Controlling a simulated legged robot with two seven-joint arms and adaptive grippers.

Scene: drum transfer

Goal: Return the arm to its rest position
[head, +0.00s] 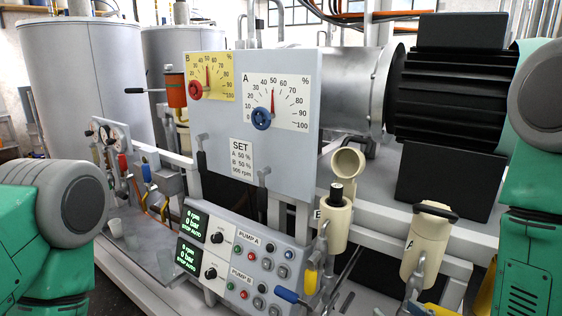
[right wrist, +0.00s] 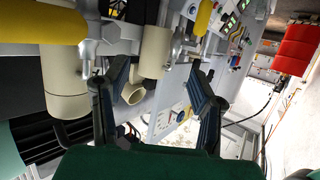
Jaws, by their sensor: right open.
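My right gripper (right wrist: 158,78) shows in the right wrist view with its two dark fingers spread wide apart and nothing between them. Behind the gap are a cream cap and the grey panel with its dial, apart from the fingers. In the head view my green right arm (head: 525,255) rises along the right edge; its fingers are not clear there. My green left arm (head: 50,230) fills the lower left of the head view, and its gripper is out of the picture.
A dial panel (head: 222,130) stands in the middle above the pump control box (head: 240,236). Cream filler B (head: 336,222) has its lid up; cream filler A (head: 427,245) stands to its right, near my right arm. A black motor (head: 450,97) and grey tanks (head: 80,85) stand behind.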

